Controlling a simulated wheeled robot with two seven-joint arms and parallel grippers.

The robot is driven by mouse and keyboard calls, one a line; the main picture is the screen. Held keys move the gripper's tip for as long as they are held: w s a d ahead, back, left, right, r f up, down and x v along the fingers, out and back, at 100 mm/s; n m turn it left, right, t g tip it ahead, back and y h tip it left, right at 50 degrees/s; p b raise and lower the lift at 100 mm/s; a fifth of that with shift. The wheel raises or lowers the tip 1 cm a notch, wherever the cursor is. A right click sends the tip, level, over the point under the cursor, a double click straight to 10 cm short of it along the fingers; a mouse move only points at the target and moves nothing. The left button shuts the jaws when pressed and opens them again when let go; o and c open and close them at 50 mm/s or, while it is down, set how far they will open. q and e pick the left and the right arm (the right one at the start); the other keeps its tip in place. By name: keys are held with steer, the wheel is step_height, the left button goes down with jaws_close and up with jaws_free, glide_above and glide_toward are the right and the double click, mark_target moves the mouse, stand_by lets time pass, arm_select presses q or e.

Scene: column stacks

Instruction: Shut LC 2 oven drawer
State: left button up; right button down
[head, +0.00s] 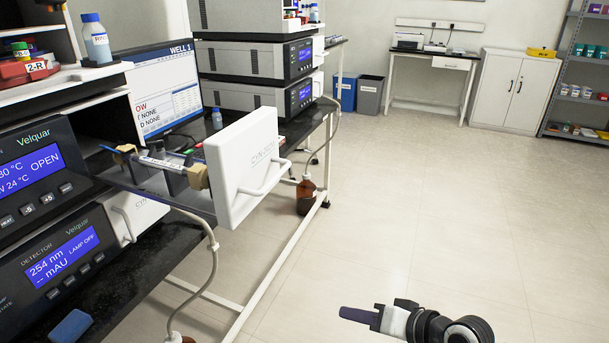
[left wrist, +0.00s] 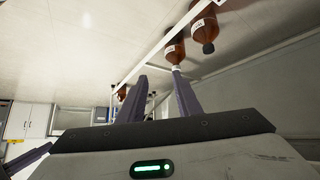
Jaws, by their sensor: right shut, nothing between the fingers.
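The oven drawer (head: 178,184) is pulled out of its stack at the left, with its white front panel (head: 243,165) and bar handle (head: 265,182) facing the open floor. The oven display (head: 33,167) above the detector reads OPEN. Inside the drawer is a column (head: 160,163) between tan blocks. My right gripper (head: 343,312) is shut and empty, low over the floor and well apart from the drawer. My left gripper (left wrist: 159,76) is outside the head view; in the left wrist view its two dark fingers are apart with nothing seen gripped.
A monitor (head: 163,92) stands behind the drawer, with another instrument stack (head: 255,65) further back. Tubing (head: 212,265) hangs below the bench. Brown bottles (left wrist: 173,48) show in the left wrist view. The floor (head: 420,210) to the right is clear.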

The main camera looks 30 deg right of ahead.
steer(key=w+d+r+m+t+y+b, duration=0.1)
steer(key=w+d+r+m, duration=0.1)
steer(key=r, duration=0.5)
steer(key=w+d+r+m+t+y+b, duration=0.1)
steer(key=w+d+r, duration=0.1)
steer(key=r, duration=0.5)
steer(key=t+y, duration=0.1)
steer(key=y, duration=0.4)
glide_toward(278, 154)
steer(key=shift+m, duration=0.4)
steer(key=p+x, duration=0.1)
steer(key=x, duration=0.4)
steer(key=shift+w+a+f+p, duration=0.1)
steer(key=shift+w+a+p, duration=0.3)
steer(key=shift+w, duration=0.2)
